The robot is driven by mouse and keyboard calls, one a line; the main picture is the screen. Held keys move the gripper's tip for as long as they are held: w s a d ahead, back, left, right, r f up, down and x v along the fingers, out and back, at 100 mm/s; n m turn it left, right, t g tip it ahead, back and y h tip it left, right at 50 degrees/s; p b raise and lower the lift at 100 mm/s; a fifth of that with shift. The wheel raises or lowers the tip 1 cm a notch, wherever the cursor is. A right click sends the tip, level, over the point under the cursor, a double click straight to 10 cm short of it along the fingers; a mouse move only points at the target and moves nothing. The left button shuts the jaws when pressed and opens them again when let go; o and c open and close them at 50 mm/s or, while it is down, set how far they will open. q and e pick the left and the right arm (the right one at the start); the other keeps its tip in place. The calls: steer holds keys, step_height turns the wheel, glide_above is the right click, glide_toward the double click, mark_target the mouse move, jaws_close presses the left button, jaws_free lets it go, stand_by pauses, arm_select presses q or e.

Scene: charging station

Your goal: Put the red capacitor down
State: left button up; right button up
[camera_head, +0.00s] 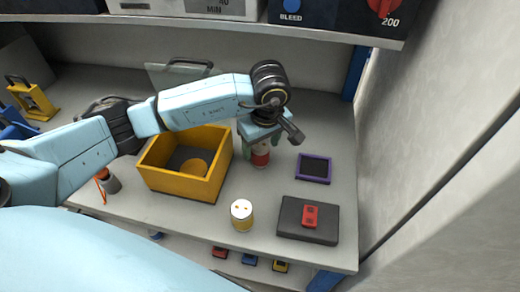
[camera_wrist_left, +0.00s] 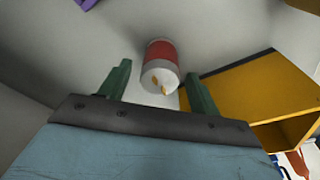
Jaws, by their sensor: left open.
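The red capacitor (camera_head: 260,157), a cylinder with a red band and a pale end with terminals, appears to stand upright on the grey worktop (camera_head: 200,212), right of the yellow bin. It also shows in the left wrist view (camera_wrist_left: 161,52), ahead of and between the spread green fingers. My left gripper (camera_head: 262,140) is open above it, fingers pointing down; the fingers also show in the left wrist view (camera_wrist_left: 158,70). The gripper hides part of the capacitor's top in the head view. I cannot tell whether a finger touches it. My right gripper is not in view.
An open yellow bin (camera_head: 172,184) with a round item inside stands close on the left. A white-and-yellow cylinder (camera_head: 241,222) is in front. A purple-rimmed tray (camera_head: 299,179) and a dark block (camera_head: 290,229) bearing a red piece (camera_head: 310,216) lie right. A shelf (camera_head: 330,33) overhangs the back.

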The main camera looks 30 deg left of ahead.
mark_target(264, 149)
arm_select(q)
steer(key=r, duration=0.4)
steer(key=d+r, duration=0.1)
steer(key=r, duration=0.2)
steer(key=shift+s+p, duration=0.25)
steer(key=shift+p, duration=0.1)
steer(key=shift+s+r, duration=0.1)
steer(key=shift+r, duration=0.5)
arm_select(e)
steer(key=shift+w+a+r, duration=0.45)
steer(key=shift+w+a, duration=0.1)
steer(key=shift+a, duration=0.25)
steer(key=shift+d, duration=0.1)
